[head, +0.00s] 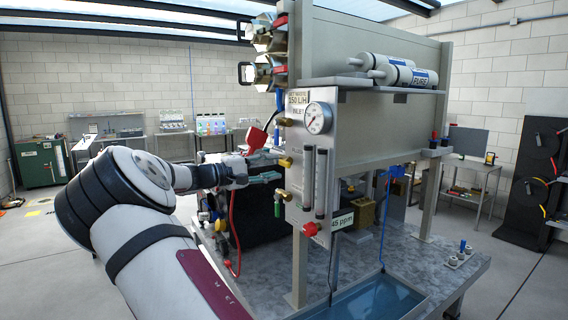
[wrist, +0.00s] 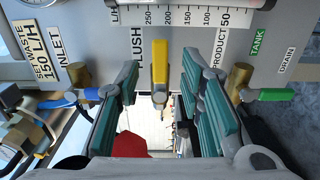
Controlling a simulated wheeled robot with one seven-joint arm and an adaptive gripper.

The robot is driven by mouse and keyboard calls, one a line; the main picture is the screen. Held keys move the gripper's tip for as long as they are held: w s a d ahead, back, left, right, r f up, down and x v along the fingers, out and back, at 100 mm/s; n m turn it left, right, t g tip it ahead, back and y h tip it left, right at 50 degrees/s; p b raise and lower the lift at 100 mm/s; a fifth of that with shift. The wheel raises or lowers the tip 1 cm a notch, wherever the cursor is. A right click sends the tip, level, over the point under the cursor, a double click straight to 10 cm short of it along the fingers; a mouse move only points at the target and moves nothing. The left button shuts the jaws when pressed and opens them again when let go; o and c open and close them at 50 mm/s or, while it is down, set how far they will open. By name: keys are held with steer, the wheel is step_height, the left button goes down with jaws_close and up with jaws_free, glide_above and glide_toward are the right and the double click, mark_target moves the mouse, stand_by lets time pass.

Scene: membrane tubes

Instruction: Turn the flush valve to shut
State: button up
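The flush valve's yellow handle (wrist: 160,68) is beside the printed word FLUSH in the wrist view, on a small brass stem. In the head view the yellow handle (head: 286,162) sits on the left edge of the grey panel. My gripper (wrist: 163,82) is open, with a teal-padded finger on each side of the handle and a visible gap to both. In the head view my gripper (head: 274,166) reaches the panel from the left. I cannot tell how far the valve is turned.
A blue handle (wrist: 90,95) near INLET is close outside the left finger, and a green handle (wrist: 275,95) near TANK and DRAIN is outside the right one. A pressure gauge (head: 318,118) and flow tubes (head: 321,183) are on the panel. A red knob (head: 313,229) is below.

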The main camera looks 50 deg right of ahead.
mark_target(284, 164)
steer(key=shift+p+x, duration=0.3)
steer(key=shift+x, duration=1.7)
steer(key=shift+c, duration=0.2)
jaws_close()
